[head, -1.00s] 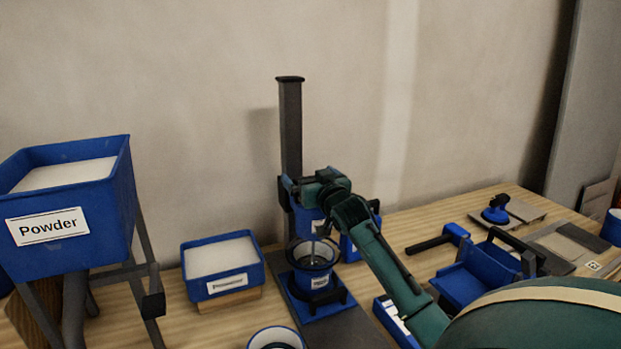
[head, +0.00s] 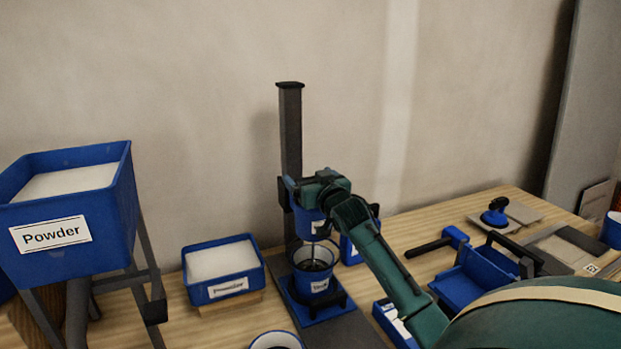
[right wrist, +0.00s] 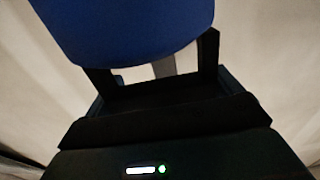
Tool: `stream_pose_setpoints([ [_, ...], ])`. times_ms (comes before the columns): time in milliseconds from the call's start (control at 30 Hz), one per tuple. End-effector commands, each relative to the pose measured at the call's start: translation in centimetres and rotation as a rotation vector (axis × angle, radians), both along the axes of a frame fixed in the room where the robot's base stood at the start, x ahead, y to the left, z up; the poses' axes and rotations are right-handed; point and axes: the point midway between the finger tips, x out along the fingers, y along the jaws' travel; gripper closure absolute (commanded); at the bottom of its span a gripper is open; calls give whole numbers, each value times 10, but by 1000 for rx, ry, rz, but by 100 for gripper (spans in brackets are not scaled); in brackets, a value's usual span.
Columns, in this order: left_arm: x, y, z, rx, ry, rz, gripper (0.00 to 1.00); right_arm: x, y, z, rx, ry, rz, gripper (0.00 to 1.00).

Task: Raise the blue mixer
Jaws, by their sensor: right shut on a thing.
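The blue mixer (head: 311,227) is mounted on a dark upright column (head: 291,130) by the wall. Its thin stirring part hangs down into a blue and white bucket (head: 313,282) directly below. My right gripper (head: 300,188) is shut on the mixer near its top, beside the column; my arm hides part of the mixer. In the right wrist view, the mixer's blue rounded body (right wrist: 130,30) fills the top, with dark fingers at its sides. The exact grip is hard to see. My left gripper is not in view.
A Powder hopper (head: 65,205) stands at left, with a blue tray (head: 222,272) of white material beside it. Another bucket rim (head: 276,341) shows at the front. Blue tools and tiles (head: 490,262) lie on the wooden bench at right. Bare wall is behind the column.

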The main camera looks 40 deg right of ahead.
Motion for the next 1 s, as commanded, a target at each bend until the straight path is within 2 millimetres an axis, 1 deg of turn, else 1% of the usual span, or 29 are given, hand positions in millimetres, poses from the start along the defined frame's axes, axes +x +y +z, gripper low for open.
stream_pose_setpoints([
  [33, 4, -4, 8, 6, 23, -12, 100, 0, 0, 24, 0, -7, 0, 50],
  [100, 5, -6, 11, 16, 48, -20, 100, 0, -1, 38, 0, -7, 0, 50],
  [233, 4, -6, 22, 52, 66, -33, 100, 0, -1, 64, -2, -9, -1, 50],
  [400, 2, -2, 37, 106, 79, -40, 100, 0, -1, 96, -2, -10, -1, 50],
  [500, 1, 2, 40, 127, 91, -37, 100, 0, -1, 110, -1, -11, -1, 50],
  [633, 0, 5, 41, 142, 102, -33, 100, 0, -1, 118, -1, -11, 0, 51],
  [1000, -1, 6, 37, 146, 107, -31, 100, 0, -1, 121, -3, -17, -1, 50],
])
